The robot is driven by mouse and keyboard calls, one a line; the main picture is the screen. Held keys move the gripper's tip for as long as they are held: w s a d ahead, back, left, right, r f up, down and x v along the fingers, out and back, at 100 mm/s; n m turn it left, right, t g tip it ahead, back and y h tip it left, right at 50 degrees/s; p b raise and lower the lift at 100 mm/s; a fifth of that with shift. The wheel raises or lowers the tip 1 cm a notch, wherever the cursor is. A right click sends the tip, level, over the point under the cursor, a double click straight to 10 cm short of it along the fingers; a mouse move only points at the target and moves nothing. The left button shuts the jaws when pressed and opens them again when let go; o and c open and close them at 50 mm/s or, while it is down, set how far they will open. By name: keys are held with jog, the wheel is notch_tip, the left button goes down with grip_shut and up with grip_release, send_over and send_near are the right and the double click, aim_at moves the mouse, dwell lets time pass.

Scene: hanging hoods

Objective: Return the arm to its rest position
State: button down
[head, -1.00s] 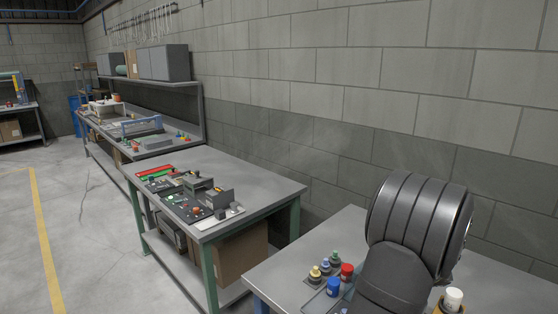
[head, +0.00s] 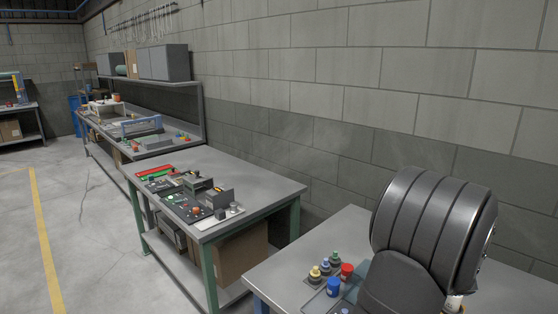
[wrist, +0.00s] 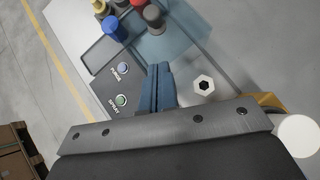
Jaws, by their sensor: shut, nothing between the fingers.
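My gripper (wrist: 158,72) shows in the wrist view as two blue fingers pressed together, with nothing between them. It is over a dark panel (wrist: 101,76) with two round buttons labelled PURGE and SPRAY, to the right of the buttons. In the head view my dark, ribbed arm covers the lower right, and the fingers are hidden there.
A blue knob (head: 333,286), a red knob (head: 347,270) and several smaller pieces stand on the near table (head: 290,262), left of my arm. A white round part (wrist: 298,137) lies at the wrist view's right edge. A second workbench (head: 260,183) stands farther left.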

jog(key=w, duration=0.1)
jog(key=w+a+f, duration=0.1)
jog(key=w, duration=0.1)
jog(key=w+f, duration=0.1)
jog(key=shift+w+a+f, duration=0.2)
jog(key=shift+a+f, duration=0.05)
jog(key=shift+a, duration=0.05)
jog(key=shift+w+a, duration=0.2)
jog(key=shift+w, duration=0.35)
